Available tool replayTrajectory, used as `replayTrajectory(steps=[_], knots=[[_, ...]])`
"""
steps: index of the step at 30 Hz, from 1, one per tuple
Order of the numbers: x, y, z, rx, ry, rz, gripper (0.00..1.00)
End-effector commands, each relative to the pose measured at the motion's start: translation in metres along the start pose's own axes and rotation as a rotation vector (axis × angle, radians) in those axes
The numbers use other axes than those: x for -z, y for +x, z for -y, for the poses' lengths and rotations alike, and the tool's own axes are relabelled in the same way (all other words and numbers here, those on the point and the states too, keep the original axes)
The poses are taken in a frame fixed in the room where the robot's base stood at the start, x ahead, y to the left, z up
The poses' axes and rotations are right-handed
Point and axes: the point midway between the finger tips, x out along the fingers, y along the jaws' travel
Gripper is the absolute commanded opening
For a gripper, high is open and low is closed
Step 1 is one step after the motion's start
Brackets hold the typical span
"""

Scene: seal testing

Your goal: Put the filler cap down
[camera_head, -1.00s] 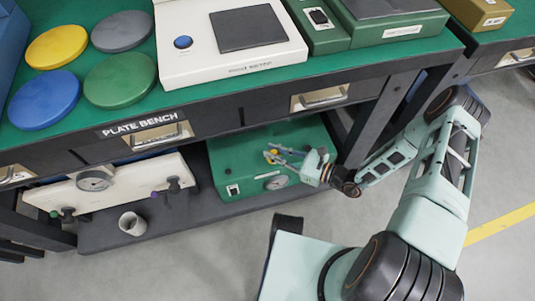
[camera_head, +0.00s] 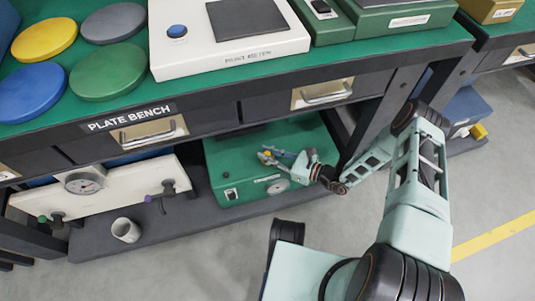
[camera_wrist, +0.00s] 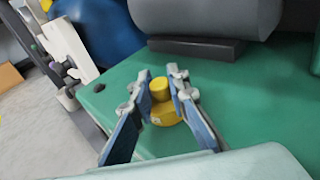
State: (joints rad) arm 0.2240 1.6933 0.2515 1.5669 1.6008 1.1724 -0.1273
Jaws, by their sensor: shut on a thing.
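The yellow filler cap (camera_wrist: 160,90) shows in the wrist view as a round knob over a wider yellow base, between my two blue-grey fingers. My gripper (camera_wrist: 160,74) is shut on it. In the head view my gripper (camera_head: 267,155) is over the top of the green unit (camera_head: 225,168) on the lower shelf, and the cap is only a small yellow spot. In the wrist view the cap is right above or on the unit's green top (camera_wrist: 240,110). I cannot tell whether it touches.
A grey cylinder (camera_wrist: 205,15) on a dark base stands behind the cap. The bench top (camera_head: 400,48) overhangs the shelf (camera_head: 190,225). Green surface right of the cap is clear.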

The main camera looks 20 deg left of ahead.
Motion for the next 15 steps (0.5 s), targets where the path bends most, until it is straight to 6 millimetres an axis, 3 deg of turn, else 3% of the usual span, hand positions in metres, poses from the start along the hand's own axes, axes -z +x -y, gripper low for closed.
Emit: replayTrajectory(steps=[4,5,9,15], knots=[[0.0027,0.0002,-0.0002,0.000,0.001,0.000,0.01],[0.0030,0.0003,0.0000,0.000,0.000,0.000,0.16],[0.0026,0.0002,0.0000,0.000,0.000,-0.001,0.32],[0.0026,0.0002,-0.0001,0.000,0.000,-0.001,0.33]])
